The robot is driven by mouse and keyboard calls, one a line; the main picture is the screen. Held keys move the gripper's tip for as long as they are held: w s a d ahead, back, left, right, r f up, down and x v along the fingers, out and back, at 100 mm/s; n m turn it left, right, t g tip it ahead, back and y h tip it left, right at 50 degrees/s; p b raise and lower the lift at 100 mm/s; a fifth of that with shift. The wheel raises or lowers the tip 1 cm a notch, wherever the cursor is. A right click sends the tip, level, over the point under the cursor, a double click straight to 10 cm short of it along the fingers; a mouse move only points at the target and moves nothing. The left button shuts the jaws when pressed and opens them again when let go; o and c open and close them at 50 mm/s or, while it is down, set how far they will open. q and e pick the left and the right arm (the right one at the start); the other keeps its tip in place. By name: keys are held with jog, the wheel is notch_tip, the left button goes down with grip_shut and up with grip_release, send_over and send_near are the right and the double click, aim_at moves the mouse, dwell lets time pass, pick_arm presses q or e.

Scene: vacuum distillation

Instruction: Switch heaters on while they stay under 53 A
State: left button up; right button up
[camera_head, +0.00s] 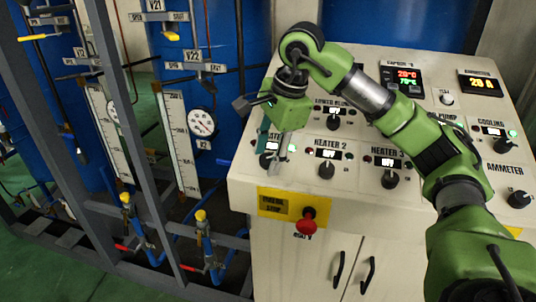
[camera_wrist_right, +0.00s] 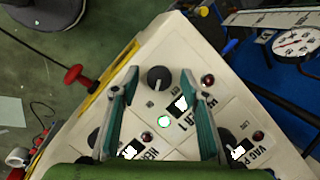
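The control panel (camera_head: 300,190) carries knobs labelled HEATER. My right gripper (camera_head: 277,165) is over the left heater knob, HEATER 1, partly hiding it. In the right wrist view the gripper (camera_wrist_right: 160,75) is open, and the HEATER 1 knob (camera_wrist_right: 158,78) shows between its fingertips; I cannot tell whether they touch it. A green lamp (camera_wrist_right: 163,122) beside it glows brightly. The HEATER 2 knob (camera_head: 326,170) and HEATER 3 knob (camera_head: 390,179) stand to the right, clear of the gripper. The ammeter display (camera_head: 480,83) reads about 25 or 28 A. My left gripper is not in view.
A red stop button (camera_head: 306,222) sticks out of the cabinet front. The cooling knob (camera_head: 503,146) has a lit green lamp. A temperature display (camera_head: 402,78) is at the back. Pipes, gauges and blue tanks (camera_head: 340,20) stand left and behind.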

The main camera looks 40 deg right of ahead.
jog(key=shift+r, duration=0.15)
jog(key=v, duration=1.1)
jog(key=shift+r, duration=0.35)
jog(key=shift+s, duration=0.15)
jog(key=shift+d, duration=0.1)
